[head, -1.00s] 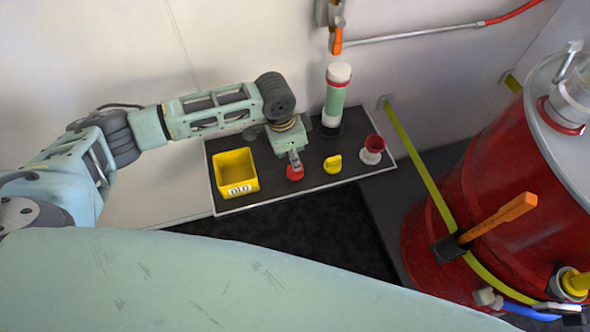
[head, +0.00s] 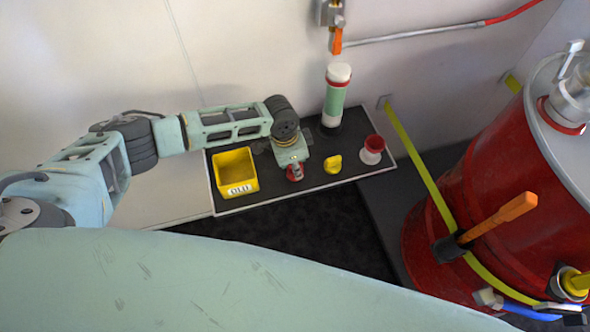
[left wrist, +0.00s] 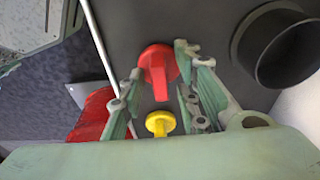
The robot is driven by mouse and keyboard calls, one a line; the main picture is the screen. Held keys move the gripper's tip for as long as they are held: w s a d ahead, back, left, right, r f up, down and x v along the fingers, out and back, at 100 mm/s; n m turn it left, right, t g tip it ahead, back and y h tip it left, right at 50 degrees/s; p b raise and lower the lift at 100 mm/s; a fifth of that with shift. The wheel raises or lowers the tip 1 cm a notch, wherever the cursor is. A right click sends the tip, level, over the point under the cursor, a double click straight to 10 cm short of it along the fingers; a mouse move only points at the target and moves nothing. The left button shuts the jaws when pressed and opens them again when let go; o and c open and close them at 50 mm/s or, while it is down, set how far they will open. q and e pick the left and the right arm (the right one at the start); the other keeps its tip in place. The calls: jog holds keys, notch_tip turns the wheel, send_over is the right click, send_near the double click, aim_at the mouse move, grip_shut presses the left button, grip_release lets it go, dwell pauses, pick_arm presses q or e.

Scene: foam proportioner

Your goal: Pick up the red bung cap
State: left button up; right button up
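The red bung cap (head: 293,177) lies on the black mat between the yellow bin and the yellow cap, partly covered by my left gripper (head: 296,170). In the left wrist view the red cap (left wrist: 155,60) shows its raised grip bar. My left gripper's two fingers (left wrist: 157,98) are spread apart there, one on each side of the bar's line, with a gap visible on the left. Whether a finger touches the cap cannot be told. My right gripper is not in view.
The yellow cap (head: 333,164) is close on the right, with a red-and-white cup (head: 372,150) beyond. A yellow bin (head: 236,190) labelled OLD stands left. A green-and-white cylinder (head: 336,95) stands behind. A red drum (head: 470,220) is at right. The left wrist view shows a dark round opening (left wrist: 285,45).

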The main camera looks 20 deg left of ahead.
pick_arm(q)
grip_shut()
jog(key=shift+r, duration=0.1)
